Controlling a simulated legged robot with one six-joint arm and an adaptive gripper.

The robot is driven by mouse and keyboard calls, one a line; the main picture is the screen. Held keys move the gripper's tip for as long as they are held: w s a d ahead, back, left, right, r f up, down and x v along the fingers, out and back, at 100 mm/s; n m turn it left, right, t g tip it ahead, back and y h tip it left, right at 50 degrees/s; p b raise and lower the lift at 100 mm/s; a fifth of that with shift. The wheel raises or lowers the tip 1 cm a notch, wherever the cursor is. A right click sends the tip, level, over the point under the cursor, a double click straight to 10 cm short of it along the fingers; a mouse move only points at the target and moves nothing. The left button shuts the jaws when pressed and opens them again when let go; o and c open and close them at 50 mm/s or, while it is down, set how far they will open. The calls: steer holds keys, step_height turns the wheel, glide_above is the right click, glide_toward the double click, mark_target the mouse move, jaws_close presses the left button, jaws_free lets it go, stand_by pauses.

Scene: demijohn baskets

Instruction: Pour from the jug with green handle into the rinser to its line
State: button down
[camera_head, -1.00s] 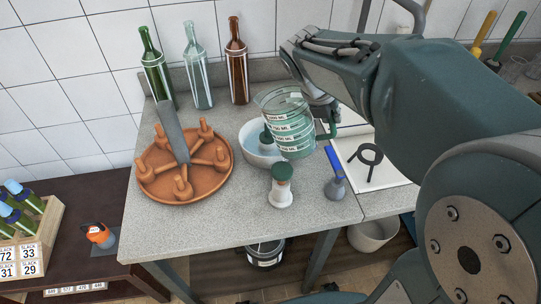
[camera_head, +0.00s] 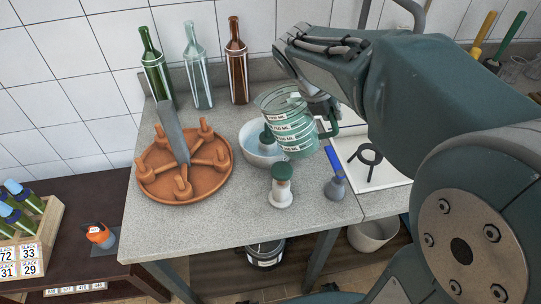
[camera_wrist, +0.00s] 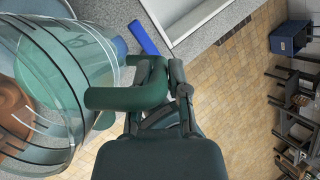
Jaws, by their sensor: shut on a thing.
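The clear jug with green handle (camera_head: 286,122) has white volume labels and hangs tilted to the left over the rinser (camera_head: 252,151). The rinser is a white bowl with pale blue liquid and a green-topped piece in its middle; its line cannot be made out. My gripper (camera_head: 326,115) is at the jug's right side, shut on its green handle, which shows in the wrist view (camera_wrist: 135,95). The jug (camera_wrist: 60,85) fills the left of the wrist view. I cannot tell whether liquid is leaving its lip.
A terracotta rack (camera_head: 185,195) with pegs stands left of the rinser. Three bottles (camera_head: 196,70) stand behind. A green-capped white container (camera_head: 281,188) and a blue-handled brush (camera_head: 335,178) stand in front. A white tray (camera_head: 385,175) lies right. The counter's front left is clear.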

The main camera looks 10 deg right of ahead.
steer(key=shift+a+r+h, duration=0.1)
steer(key=shift+r+h, duration=0.2)
steer(key=shift+r, duration=0.05)
steer(key=shift+r, duration=0.15)
stand_by(0.3)
steer(key=shift+w+a+r+g+h, duration=0.1)
steer(key=shift+w+r+g+h, duration=0.1)
steer(key=shift+g+h, duration=0.2)
stand_by(0.5)
steer(key=shift+r+h, duration=0.15)
steer(key=shift+h, duration=0.15)
steer(key=shift+a+r+n+h, duration=0.2)
steer(key=shift+n+h, duration=0.1)
stand_by(0.5)
steer(key=shift+w+a+r+g, duration=0.1)
steer(key=shift+g, duration=0.3)
steer(key=shift+h, duration=0.3)
